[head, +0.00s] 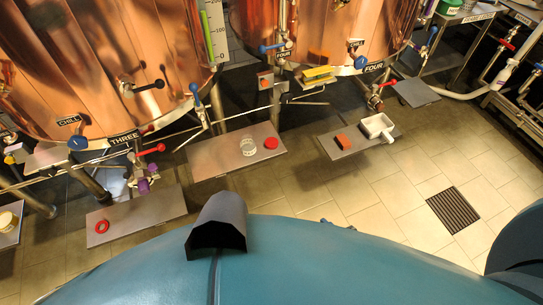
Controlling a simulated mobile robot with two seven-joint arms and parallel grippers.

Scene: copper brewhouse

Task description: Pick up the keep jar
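A small clear glass jar (248,146) stands on the middle grey shelf (208,158) in the head view, below the copper tanks. A red round lid or disc (270,143) lies just right of it, apart from it. No label on the jar can be read, so I cannot tell for certain that it is the keep jar. A pale, cream-topped container (8,221) is partly cut off at the left edge. Neither of my grippers is in view.
The left shelf (150,210) holds a red ring (101,227). The right shelf (357,150) holds an orange block (343,142) and a white handled scoop or pan (377,126). Valves and pipes hang above the shelves. A dark floor drain (453,210) lies in clear tiled floor.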

